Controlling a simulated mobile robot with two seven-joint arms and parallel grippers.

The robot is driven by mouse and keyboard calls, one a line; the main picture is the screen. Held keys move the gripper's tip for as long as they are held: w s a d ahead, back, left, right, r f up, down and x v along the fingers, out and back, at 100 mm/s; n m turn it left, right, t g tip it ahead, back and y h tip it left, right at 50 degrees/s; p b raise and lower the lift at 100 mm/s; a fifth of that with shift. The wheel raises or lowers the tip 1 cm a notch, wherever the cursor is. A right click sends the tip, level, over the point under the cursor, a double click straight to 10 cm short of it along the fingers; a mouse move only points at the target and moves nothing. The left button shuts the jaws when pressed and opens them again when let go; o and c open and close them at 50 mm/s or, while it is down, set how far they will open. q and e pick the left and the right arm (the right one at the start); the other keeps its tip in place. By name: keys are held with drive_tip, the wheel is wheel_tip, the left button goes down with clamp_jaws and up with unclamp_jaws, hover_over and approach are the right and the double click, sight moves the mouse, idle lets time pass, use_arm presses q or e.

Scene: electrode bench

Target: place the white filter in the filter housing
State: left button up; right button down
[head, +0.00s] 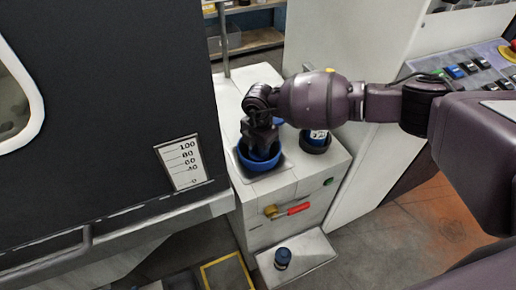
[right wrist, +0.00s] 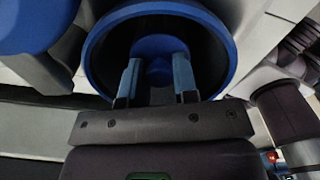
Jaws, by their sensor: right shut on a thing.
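My right gripper (head: 264,146) reaches down into a round opening with a blue rim (head: 242,163) on top of the white cabinet, which looks like the filter housing. In the right wrist view, the same blue rim (right wrist: 228,38) surrounds a dark bore. My right gripper (right wrist: 157,75) is shut on a blue piece (right wrist: 158,47) inside that rim. No white shows on this piece, so I cannot tell whether it is the white filter's top. Its lower part and any contact with the bore are hidden. My left gripper is not in view.
A white-and-blue item (head: 318,134) stands in a black round holder (head: 315,148) right of the opening. A dark blue cap (head: 283,257) stands on the low step (head: 312,250). A large dark panel (head: 110,100) closes in the left.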

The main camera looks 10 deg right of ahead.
drive_tip(key=shift+f, duration=0.45)
drive_tip(key=shift+r, duration=0.2)
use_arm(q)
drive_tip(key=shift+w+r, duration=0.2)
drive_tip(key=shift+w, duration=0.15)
use_arm(e)
drive_tip(key=shift+f, duration=0.1)
drive_tip(key=c, duration=1.3)
unclamp_jaws()
drive_tip(key=o, duration=0.4)
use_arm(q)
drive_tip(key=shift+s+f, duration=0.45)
